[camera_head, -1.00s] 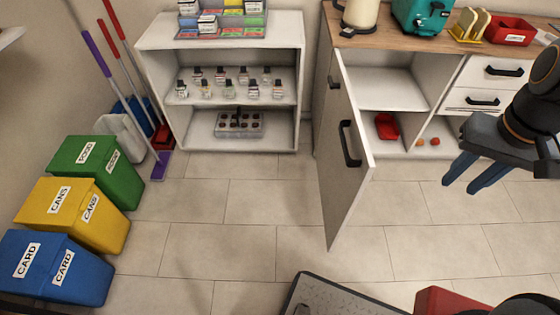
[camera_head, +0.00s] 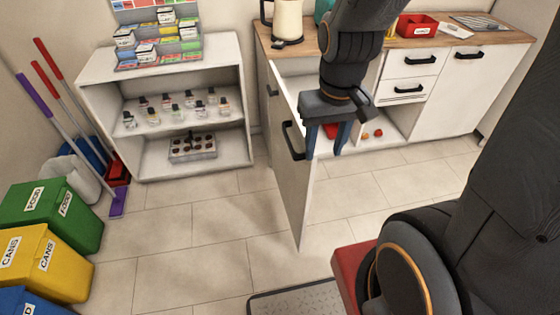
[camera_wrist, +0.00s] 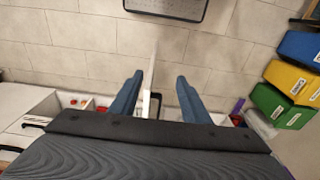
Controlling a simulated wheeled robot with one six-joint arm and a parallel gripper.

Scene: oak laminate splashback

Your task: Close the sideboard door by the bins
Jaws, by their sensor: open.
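The sideboard (camera_head: 462,85) is white with a wooden top. Its left door (camera_head: 290,190) stands wide open, jutting out toward me, with a black handle (camera_head: 292,140) on its outer face. My gripper (camera_head: 327,153) is open, pointing down at the door's free upper edge, with nothing gripped. In the wrist view the door's thin edge (camera_wrist: 148,90) shows between my two blue fingers (camera_wrist: 157,82); whether they touch it I cannot tell. The green bin (camera_head: 50,215), yellow bin (camera_head: 40,265) and blue bin (camera_head: 25,302) stand at the left.
A white shelf unit (camera_head: 240,105) with small bottles stands left of the sideboard. A broom and mop (camera_head: 75,115) lean beside it. Red items lie inside the open cupboard. A grey mat (camera_head: 300,300) lies in front. Tiled floor (camera_head: 200,225) between bins and door is clear.

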